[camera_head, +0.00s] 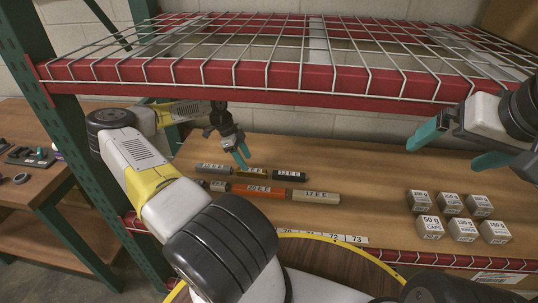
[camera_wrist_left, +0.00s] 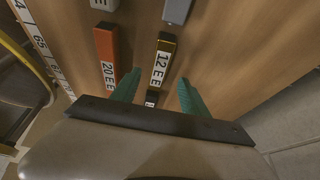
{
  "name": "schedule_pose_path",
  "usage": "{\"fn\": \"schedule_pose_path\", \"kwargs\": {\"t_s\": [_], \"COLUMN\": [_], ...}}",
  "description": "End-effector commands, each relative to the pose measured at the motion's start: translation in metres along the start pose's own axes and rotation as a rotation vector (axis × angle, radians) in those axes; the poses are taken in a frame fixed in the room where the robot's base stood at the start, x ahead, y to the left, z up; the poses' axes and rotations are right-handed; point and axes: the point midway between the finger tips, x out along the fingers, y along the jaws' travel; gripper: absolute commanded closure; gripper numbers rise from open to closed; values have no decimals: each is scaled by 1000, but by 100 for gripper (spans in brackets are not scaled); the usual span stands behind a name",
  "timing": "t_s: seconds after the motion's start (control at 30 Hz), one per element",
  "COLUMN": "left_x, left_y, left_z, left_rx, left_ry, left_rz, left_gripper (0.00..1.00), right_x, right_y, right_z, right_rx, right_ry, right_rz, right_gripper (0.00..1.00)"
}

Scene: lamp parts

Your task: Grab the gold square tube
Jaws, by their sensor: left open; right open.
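The gold square tube (camera_head: 252,172) lies on the wooden shelf between a grey tube (camera_head: 213,168) and a black tube (camera_head: 290,175). In the left wrist view the gold tube (camera_wrist_left: 164,58) carries a "12 EE" label and lies just beyond the space between my fingertips. My left gripper (camera_head: 243,155) is open, pointing down over the gold tube, with nothing held; its green fingers also show in the left wrist view (camera_wrist_left: 158,79). Whether the fingers touch the tube cannot be told. My right gripper (camera_head: 443,158) is open and empty above the right part of the shelf.
An orange tube (camera_head: 258,190), a beige tube (camera_head: 316,197) and another grey tube (camera_head: 216,185) lie in the nearer row. Several labelled weight blocks (camera_head: 462,229) stand at the right. A wire rack (camera_head: 300,55) with red beams hangs above. The shelf's middle is clear.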

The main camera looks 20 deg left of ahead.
Motion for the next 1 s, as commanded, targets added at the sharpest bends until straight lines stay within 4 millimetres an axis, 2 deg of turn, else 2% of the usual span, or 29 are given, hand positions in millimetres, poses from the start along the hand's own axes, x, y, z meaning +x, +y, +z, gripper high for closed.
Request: {"fn": "schedule_pose_path", "kwargs": {"t_s": [0.17,0.43,0.67,0.7,0.97,1.0], "left_x": [16,54,59,59,59,59], "left_y": [0,1,1,1,1,1], "left_z": [-1,-1,0,0,0,0], "left_rx": [2,0,0,0,-1,-1], "left_ry": [1,2,0,0,0,0], "left_rz": [1,0,-1,-1,-1,-1], "left_gripper": [47,47,47,49,100,100], "right_x": [0,0,0,0,0,0], "right_y": [0,0,0,0,0,0], "right_z": [0,0,0,0,0,0], "right_rx": [0,0,0,0,0,0], "right_ry": [0,-1,-1,-1,-1,-1], "right_rz": [0,0,0,0,0,0], "right_gripper": [0,0,0,0,0,0]}}
